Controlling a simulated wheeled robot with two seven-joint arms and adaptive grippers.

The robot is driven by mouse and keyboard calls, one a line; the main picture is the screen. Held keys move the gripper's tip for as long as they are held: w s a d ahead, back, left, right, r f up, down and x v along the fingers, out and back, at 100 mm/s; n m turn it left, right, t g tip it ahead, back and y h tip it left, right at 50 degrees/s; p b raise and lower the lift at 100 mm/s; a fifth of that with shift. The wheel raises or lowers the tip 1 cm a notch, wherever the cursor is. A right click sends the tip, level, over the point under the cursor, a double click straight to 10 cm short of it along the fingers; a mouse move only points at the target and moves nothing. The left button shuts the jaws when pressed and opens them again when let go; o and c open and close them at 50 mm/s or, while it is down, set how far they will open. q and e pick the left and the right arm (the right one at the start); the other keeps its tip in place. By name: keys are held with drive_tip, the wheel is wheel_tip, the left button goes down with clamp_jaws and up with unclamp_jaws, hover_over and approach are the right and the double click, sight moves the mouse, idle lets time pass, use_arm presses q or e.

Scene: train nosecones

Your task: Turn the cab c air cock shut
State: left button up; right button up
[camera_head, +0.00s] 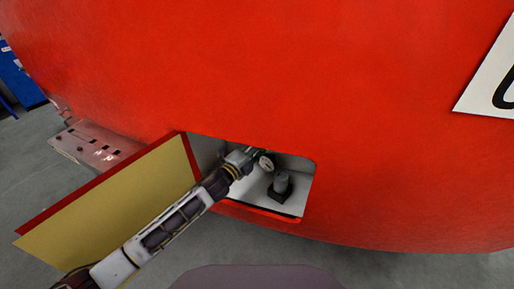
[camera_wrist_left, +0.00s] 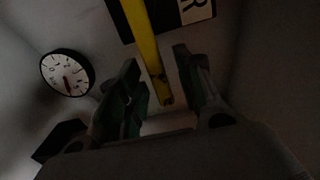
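The air cock's yellow handle (camera_wrist_left: 151,52) runs down from the top of the left wrist view, its lower end between the two fingers of my left gripper (camera_wrist_left: 157,72). The fingers are open, with a visible gap on each side of the handle. In the head view my left gripper (camera_head: 246,158) reaches into the recess (camera_head: 296,163) in the red nosecone. There it hides the handle, and the cock's body cannot be made out. My right gripper is not in view.
A round white gauge (camera_head: 266,166) is close beside the gripper; it also shows in the left wrist view (camera_wrist_left: 67,73). A grey-black fitting (camera_head: 281,185) stands in the recess. The open hatch door (camera_head: 120,200) hangs left, behind my forearm. A dark label (camera_wrist_left: 180,14) is behind the handle.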

use_arm(q)
clamp_jaws()
drive_tip(key=shift+f, duration=0.15)
idle(0.4)
